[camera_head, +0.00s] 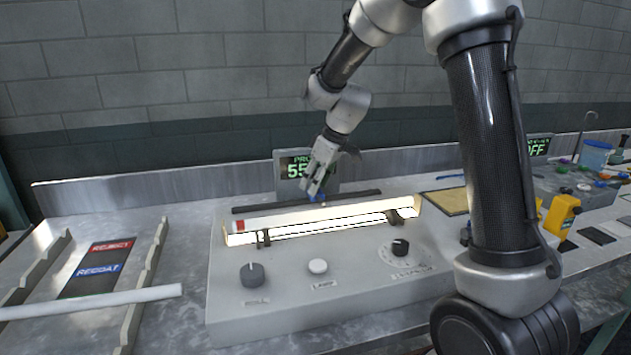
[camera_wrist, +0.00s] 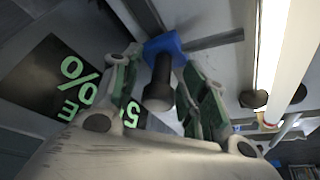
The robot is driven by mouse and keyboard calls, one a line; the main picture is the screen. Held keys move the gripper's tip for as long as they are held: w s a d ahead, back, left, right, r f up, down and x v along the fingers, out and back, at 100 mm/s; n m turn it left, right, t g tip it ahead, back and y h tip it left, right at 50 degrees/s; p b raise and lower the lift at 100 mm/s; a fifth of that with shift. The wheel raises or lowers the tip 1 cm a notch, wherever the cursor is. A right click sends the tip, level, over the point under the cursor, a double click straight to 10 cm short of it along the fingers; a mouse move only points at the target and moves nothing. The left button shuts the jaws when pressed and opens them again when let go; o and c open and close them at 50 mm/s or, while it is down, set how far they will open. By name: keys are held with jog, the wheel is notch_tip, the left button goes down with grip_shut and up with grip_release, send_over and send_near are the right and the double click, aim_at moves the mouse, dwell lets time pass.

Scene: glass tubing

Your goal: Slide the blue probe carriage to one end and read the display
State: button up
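The blue probe carriage (camera_head: 318,198) sits on the dark rail (camera_head: 354,197) behind the lit trough, near the rail's middle. In the wrist view the carriage is a blue block (camera_wrist: 164,46) with a dark knob (camera_wrist: 160,84). My gripper (camera_head: 317,187) is down at the carriage. In the wrist view its fingers (camera_wrist: 158,80) stand on both sides of the knob, with visible gaps, so it looks open. The display (camera_head: 292,168) behind shows green "PRO" and "55"; my gripper hides the rest. The wrist view shows green characters on the display (camera_wrist: 60,85) sideways, including "%".
A tube (camera_head: 290,222) lies along the lit trough on dark supports. Knobs (camera_head: 252,274) and a white button (camera_head: 318,266) are on the console front. A rack with REJECT and RECOAT labels (camera_head: 100,268) and a loose tube (camera_head: 90,302) is left. Yellow bottles (camera_head: 561,214) stand right.

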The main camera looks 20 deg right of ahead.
grip_shut()
jog(key=a, duration=1.3)
jog(key=shift+o, duration=0.6)
grip_release()
jog(key=v, duration=1.2)
